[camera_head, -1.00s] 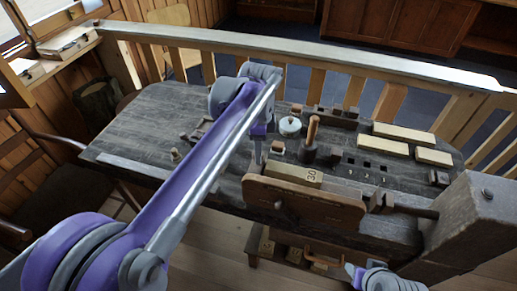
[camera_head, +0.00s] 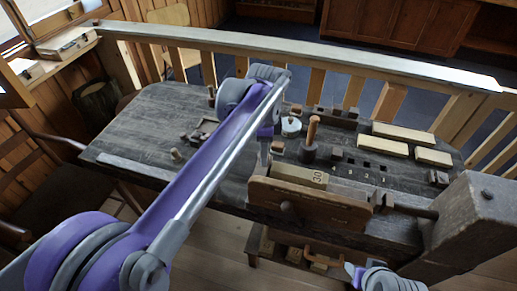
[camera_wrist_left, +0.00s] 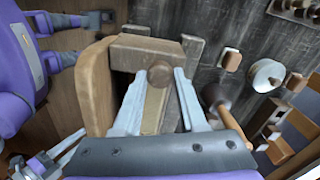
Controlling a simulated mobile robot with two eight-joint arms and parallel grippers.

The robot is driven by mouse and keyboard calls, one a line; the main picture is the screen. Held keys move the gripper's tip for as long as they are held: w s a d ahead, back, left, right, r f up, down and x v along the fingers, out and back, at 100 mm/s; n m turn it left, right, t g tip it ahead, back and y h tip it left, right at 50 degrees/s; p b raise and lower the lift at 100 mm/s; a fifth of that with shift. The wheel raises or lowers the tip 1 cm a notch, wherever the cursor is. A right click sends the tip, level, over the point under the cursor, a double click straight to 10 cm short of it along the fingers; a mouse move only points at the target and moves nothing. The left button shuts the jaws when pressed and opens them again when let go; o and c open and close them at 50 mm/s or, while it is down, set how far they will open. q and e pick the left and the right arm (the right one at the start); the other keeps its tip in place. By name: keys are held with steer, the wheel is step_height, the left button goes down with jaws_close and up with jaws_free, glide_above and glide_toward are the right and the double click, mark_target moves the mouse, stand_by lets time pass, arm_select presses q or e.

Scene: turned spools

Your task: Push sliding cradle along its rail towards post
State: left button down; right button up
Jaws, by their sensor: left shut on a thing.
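The sliding cradle is a brown wooden board (camera_head: 315,208) at the bench's front edge; a pale block marked 30 (camera_head: 315,177) sits behind it. The cradle board also shows in the left wrist view (camera_wrist_left: 95,85). A dark rail (camera_head: 412,209) runs from its right end to the thick grey wooden post (camera_head: 485,215); a gap remains between them. My left gripper (camera_head: 264,163) is at the cradle's left end, shut on it, with fingertips (camera_wrist_left: 171,74) against its wooden end piece; the exact contact is partly hidden. My right gripper (camera_head: 357,273) is low at the front, its jaws unclear.
On the dark bench (camera_head: 140,125) stand an upright wooden handle on a dark base (camera_head: 311,140) and a white disc (camera_head: 291,126). Pale planks (camera_head: 403,132) lie at the back right. A railing (camera_head: 300,60) runs behind; the bench's left part is mostly clear.

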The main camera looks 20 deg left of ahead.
arm_select(q)
steer(key=d, duration=0.9)
steer(key=d+p, duration=0.1)
steer(key=d, duration=0.4)
steer(key=shift+s, duration=0.25)
steer(key=shift+c, duration=2.3)
jaws_free()
step_height(320, 180, up, 11)
steer(key=shift+p, duration=0.4)
steer(key=s+a+f+n+t, duration=0.5)
steer(key=s+a+f+n, duration=1)
steer(key=s+a+f, duration=0.4)
steer(key=shift+s+a+t, duration=0.3)
steer(key=shift+s+a, duration=0.05)
steer(key=shift+s, duration=0.15)
